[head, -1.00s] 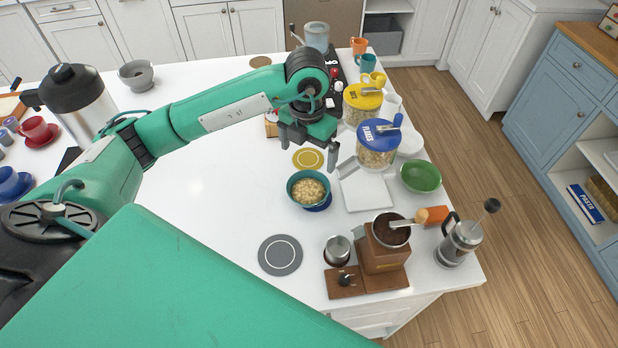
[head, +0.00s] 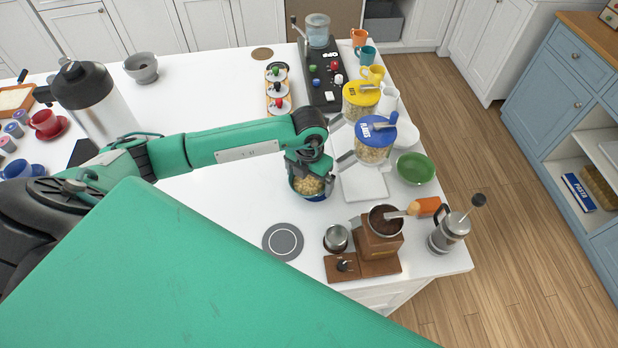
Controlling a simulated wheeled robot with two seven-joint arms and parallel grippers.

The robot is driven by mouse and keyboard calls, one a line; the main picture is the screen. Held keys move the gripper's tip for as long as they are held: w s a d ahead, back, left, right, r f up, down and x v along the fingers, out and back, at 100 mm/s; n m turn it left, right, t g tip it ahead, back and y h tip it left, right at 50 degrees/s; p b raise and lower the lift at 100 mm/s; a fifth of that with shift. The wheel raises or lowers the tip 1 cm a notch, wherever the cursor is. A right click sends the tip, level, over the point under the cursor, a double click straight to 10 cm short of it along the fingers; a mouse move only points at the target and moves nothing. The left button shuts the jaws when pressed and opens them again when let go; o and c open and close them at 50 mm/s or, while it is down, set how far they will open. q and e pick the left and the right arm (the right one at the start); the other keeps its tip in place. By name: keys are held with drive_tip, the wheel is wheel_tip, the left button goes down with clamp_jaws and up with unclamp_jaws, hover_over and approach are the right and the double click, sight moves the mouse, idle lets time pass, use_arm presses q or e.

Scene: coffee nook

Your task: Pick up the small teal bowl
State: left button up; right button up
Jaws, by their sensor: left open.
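The small teal bowl (head: 297,188) holds pale flakes or cereal and sits on a blue coaster or saucer (head: 318,199) on the white counter. My left gripper (head: 308,178) is over the bowl, with its open fingers at the bowl's far and upper side. The gripper hides part of the rim, and I cannot tell whether the fingers touch it. My right gripper is not in view.
A white square board (head: 364,185) and a blue-lidded flakes jar (head: 374,145) stand right of the bowl. A grey coaster (head: 283,241) lies in front.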

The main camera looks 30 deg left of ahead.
use_arm(q)
drive_tip(key=shift+f, duration=0.2)
drive_tip(key=c, duration=0.8)
drive_tip(key=shift+r, duration=0.1)
drive_tip(key=shift+r, duration=0.1)
